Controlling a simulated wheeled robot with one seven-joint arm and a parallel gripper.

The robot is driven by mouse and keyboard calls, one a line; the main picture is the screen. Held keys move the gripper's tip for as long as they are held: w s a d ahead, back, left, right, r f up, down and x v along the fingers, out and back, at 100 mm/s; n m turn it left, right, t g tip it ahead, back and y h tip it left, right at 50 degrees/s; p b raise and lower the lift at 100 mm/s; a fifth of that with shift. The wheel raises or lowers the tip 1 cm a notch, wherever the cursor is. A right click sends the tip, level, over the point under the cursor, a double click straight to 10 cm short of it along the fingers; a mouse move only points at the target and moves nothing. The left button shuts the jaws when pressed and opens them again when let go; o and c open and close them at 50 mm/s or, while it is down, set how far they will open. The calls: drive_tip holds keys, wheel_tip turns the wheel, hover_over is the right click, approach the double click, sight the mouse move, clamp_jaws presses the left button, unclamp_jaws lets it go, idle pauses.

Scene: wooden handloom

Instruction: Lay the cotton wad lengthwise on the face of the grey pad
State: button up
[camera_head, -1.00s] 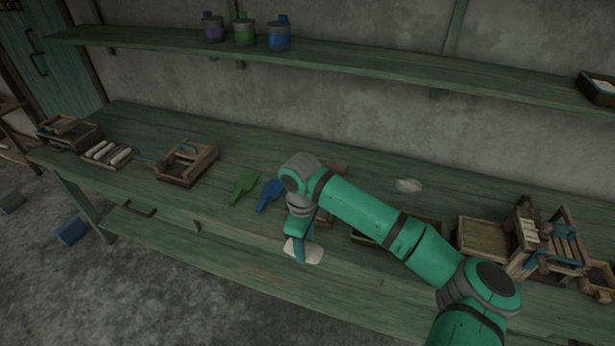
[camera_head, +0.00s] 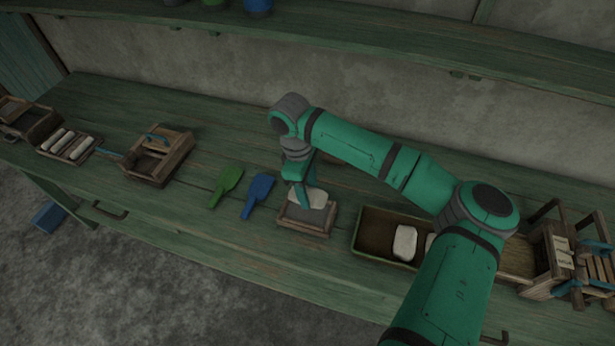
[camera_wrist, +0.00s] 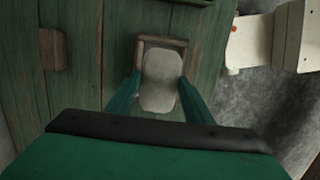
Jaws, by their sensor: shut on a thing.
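The cotton wad (camera_head: 312,198) is a pale, rounded oblong in my gripper (camera_head: 304,190). In the wrist view the wad (camera_wrist: 160,82) lies between the two green fingers of my gripper (camera_wrist: 161,92), its long side running up and down the picture. The grey pad (camera_head: 305,219) sits in a small wooden frame on the bench, below the wad. The wad covers the pad's far part in the head view. In the wrist view only the frame's far end (camera_wrist: 162,41) and edges show past the wad. I cannot tell whether wad and pad touch.
A green-rimmed trough (camera_head: 372,225) with pale wads stands right of the pad. A blue paddle (camera_head: 258,192) and a green paddle (camera_head: 226,186) lie to its left. Further left are a wooden box (camera_head: 160,163) and a tray of rolls (camera_head: 68,146). The bench front is clear.

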drive_tip(key=shift+w+f, duration=0.1)
drive_tip(key=shift+w, duration=0.05)
drive_tip(key=shift+a+f, duration=0.15)
drive_tip(key=shift+f, duration=0.3)
drive_tip(key=shift+s+f, duration=0.2)
drive_tip(key=shift+f, duration=1)
drive_tip(key=shift+w+f, duration=0.15)
drive_tip(key=shift+f, duration=0.65)
drive_tip(key=shift+a, duration=0.15)
drive_tip(key=shift+s+d, duration=0.2)
drive_tip(key=shift+d, duration=0.35)
drive_tip(key=o, duration=1.1)
